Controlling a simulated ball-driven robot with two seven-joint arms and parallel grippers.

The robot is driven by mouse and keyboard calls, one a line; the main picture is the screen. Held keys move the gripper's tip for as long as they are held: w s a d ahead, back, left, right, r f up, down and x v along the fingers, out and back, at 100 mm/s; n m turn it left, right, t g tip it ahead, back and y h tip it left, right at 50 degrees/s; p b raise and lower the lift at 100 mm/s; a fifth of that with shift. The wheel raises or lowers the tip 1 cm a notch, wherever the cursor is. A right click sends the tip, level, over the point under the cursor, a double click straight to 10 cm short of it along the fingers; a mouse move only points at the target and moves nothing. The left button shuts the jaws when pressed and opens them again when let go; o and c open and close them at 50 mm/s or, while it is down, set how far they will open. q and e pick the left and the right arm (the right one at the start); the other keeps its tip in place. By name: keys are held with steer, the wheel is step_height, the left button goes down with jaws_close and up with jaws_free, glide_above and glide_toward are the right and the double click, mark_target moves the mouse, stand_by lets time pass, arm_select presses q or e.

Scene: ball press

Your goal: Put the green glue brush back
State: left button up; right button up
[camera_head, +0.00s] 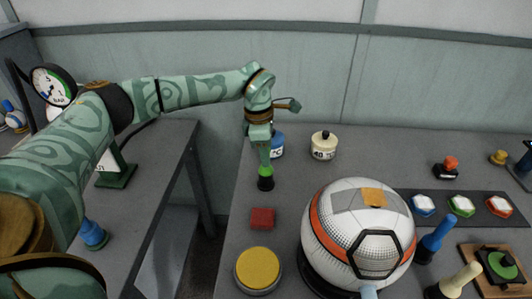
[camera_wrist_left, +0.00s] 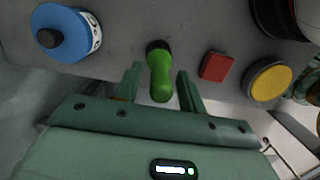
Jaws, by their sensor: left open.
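The green glue brush (camera_head: 265,172) stands about upright on the grey table, its dark lower end down. My left gripper (camera_head: 262,152) is right above it, pointing down, and hides the upper part of its handle in the head view. In the left wrist view the green brush (camera_wrist_left: 160,75) stands between the two open fingers of my left gripper (camera_wrist_left: 160,84), with a gap on each side. My right gripper is in no view.
A blue pot (camera_head: 278,146) and a cream pot (camera_head: 324,146) stand behind. A red block (camera_head: 262,218), a yellow-topped tin (camera_head: 258,270) and the big ball (camera_head: 335,215) stand in front and right. A blue-handled tool (camera_head: 437,236) and a cream-handled tool (camera_head: 461,278) stand further right.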

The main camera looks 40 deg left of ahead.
arm_select(q)
step_height(320, 180, up, 11)
steer(key=a+p, duration=0.1)
steer(key=p, duration=0.2)
steer(key=shift+s, duration=0.4)
steer(key=shift+a, duration=0.1)
stand_by(1.1)
